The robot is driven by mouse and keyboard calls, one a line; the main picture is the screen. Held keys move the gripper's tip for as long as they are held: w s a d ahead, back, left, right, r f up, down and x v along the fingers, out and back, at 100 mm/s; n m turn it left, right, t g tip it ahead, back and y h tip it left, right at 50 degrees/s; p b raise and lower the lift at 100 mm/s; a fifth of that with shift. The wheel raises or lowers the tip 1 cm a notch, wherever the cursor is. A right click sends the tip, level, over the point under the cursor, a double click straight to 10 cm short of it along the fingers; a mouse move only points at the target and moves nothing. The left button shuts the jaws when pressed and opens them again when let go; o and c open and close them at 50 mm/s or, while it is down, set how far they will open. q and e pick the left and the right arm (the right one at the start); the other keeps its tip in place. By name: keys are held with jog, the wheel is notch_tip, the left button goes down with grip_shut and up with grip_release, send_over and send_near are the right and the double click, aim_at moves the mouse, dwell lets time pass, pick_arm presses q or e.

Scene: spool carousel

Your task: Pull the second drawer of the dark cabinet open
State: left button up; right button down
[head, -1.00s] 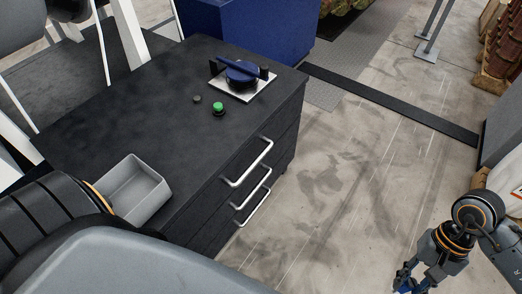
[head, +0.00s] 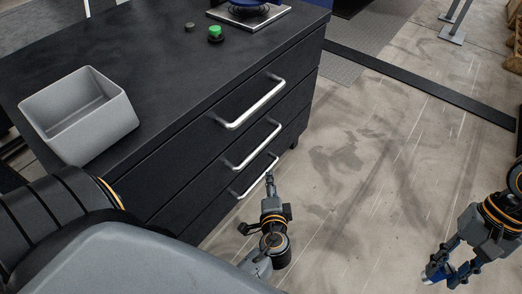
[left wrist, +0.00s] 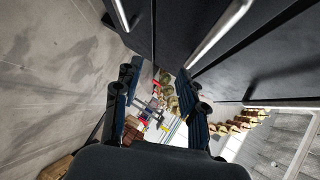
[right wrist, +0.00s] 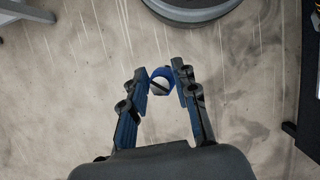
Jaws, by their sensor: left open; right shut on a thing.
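The dark cabinet (head: 160,165) has several drawers with silver bar handles, all flush with its front. The second drawer's handle (head: 253,147) lies between the top handle (head: 252,106) and the lower handle (head: 257,177). My left gripper (head: 262,205) is open and empty in front of the cabinet, close to the lower handle in the picture; its depth from it is hard to tell. In the left wrist view, a bar handle (left wrist: 220,32) crosses above the open fingers (left wrist: 160,74). My right gripper (head: 452,276) is shut on a small blue ring-like object (right wrist: 162,78), away from the cabinet.
On the cabinet top are a grey open bin (head: 80,115), a green button (head: 215,33), a dark knob (head: 190,26) and a white-plated blue device (head: 248,14). The floor (head: 370,150) right of the cabinet is clear. A black strip (head: 420,85) crosses it further back.

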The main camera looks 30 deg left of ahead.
aim_at(261, 143)
notch_tip(261, 143, down, 3)
jog(key=shift+r+b, duration=0.1)
jog(key=shift+b, duration=1.15)
pick_arm(q)
jog(key=w+a+y, duration=0.1)
jog(key=w+a, duration=0.2)
jog(key=w+a+r+b, duration=0.1)
jog(key=w+a, duration=0.2)
jog(key=w+a+r+y, duration=0.1)
jog(key=w+a, duration=0.2)
jog(key=shift+w+a+r+n+t+y+b, duration=0.2)
jog(key=shift+a+r+n+t+y+b, duration=0.1)
jog(key=shift+a+n+t+b, duration=0.1)
pick_arm(e)
jog(key=shift+f, duration=0.85)
pick_arm(q)
jog(key=shift+f, duration=0.1)
grip_shut()
